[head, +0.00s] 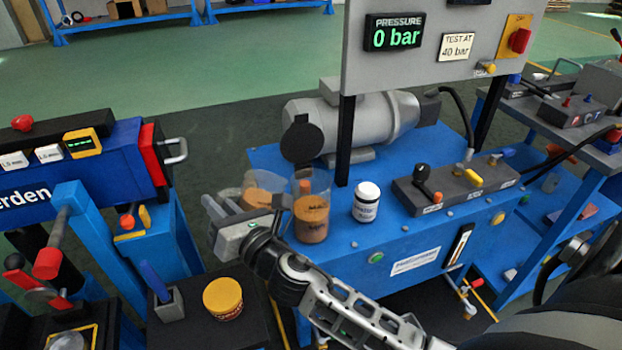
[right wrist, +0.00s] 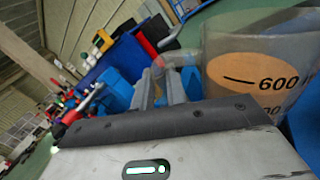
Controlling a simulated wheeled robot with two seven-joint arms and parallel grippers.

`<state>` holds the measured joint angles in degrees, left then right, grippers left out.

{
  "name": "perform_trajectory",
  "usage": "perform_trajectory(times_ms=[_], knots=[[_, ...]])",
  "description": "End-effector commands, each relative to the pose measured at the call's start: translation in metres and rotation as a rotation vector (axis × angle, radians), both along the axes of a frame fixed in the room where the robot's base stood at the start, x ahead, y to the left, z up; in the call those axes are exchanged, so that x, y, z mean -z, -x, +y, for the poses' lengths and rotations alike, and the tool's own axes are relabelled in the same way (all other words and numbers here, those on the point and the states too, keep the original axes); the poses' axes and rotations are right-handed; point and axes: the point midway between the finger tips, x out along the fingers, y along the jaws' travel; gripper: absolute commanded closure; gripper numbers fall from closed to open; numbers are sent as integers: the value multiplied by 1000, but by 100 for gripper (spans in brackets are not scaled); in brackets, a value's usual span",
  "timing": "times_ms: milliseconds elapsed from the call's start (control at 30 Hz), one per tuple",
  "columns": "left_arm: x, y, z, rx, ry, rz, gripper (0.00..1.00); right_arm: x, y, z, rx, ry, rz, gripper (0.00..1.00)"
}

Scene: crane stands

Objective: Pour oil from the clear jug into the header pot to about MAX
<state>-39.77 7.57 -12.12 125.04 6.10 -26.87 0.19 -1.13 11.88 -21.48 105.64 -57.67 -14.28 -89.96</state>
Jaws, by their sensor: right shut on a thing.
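The clear jug (head: 262,190) holds brown oil, and my right gripper (head: 245,212) is shut on it. In the right wrist view the jug (right wrist: 245,55) shows a 600 mark on an orange patch, beside my fingers. The jug is close to the left of the header pot (head: 312,218), seemingly raised; whether they touch is unclear. The header pot is a clear cylinder on the blue bench, with brown oil in its lower part and dark level marks that are too small to read surely. No stream of oil is visible. My left gripper is out of view.
A white bottle with a dark label (head: 366,202) stands right of the pot. A black disc (head: 302,142) is behind the pot, near a grey motor (head: 365,120). A panel post rises behind. A yellow-lidded tub (head: 223,298) stands at the lower left.

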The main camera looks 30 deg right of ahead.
Motion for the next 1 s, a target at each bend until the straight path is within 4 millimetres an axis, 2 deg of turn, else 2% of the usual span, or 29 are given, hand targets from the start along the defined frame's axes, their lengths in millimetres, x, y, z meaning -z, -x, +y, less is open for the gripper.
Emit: perform_trajectory(times_ms=[33,400,1000], knots=[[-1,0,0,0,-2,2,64,-7,0,-3,-1,-22,-5,100],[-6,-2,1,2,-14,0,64,-32,0,-26,-3,-208,-3,100],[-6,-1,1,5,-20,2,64,-41,0,-31,-3,-279,-1,100]])
